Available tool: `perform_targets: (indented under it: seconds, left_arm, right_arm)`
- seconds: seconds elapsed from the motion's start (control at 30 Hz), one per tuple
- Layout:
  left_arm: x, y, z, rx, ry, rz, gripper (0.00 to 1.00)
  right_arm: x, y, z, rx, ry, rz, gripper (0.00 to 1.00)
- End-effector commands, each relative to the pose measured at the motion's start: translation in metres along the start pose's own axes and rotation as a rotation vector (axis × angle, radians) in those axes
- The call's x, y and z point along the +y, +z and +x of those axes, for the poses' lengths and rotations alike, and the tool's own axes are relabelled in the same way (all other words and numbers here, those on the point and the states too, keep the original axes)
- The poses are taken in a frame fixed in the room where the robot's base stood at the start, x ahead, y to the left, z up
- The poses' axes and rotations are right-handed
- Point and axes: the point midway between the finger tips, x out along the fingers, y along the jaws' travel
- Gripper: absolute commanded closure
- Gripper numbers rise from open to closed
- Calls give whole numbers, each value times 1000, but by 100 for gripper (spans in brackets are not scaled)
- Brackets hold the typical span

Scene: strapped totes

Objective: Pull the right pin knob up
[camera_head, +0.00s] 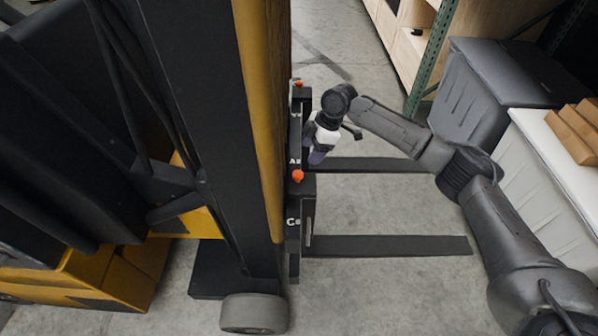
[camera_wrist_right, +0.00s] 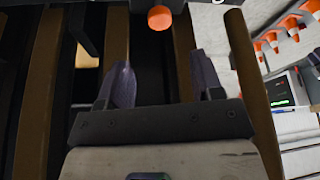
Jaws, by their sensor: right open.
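Two orange pin knobs show on the forklift's black fork carriage (camera_head: 293,215) in the head view: a far one (camera_head: 298,83) and a near one (camera_head: 297,176). I cannot tell for certain which is the right one. My right gripper (camera_head: 317,156) is beside the carriage, between the two knobs in the picture and closer to the near one. In the right wrist view its two fingers are apart and empty. One orange knob (camera_wrist_right: 160,17) shows beyond the fingertips, near the top edge and roughly in line with the gap. My left gripper is out of view.
Two black forks, a far one (camera_head: 370,165) and a near one (camera_head: 390,246), stick out rightward below my right arm. A yellow mast edge (camera_head: 262,110) stands left of the carriage. A grey tote (camera_head: 480,95) and cardboard boxes (camera_head: 572,135) are at the right. Concrete floor is clear between.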

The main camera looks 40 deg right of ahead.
Motion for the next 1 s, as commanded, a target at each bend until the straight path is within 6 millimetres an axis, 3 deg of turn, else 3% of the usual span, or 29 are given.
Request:
perform_targets:
  seconds: [0.2,0.5,1.0]
  left_arm:
    - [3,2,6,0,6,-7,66]
    - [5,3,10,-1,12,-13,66]
    - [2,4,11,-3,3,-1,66]
  right_arm:
    - [0,0,44,-1,-1,0,40]
    - [0,0,84,-1,-1,1,40]
    - [0,0,97,-1,0,1,40]
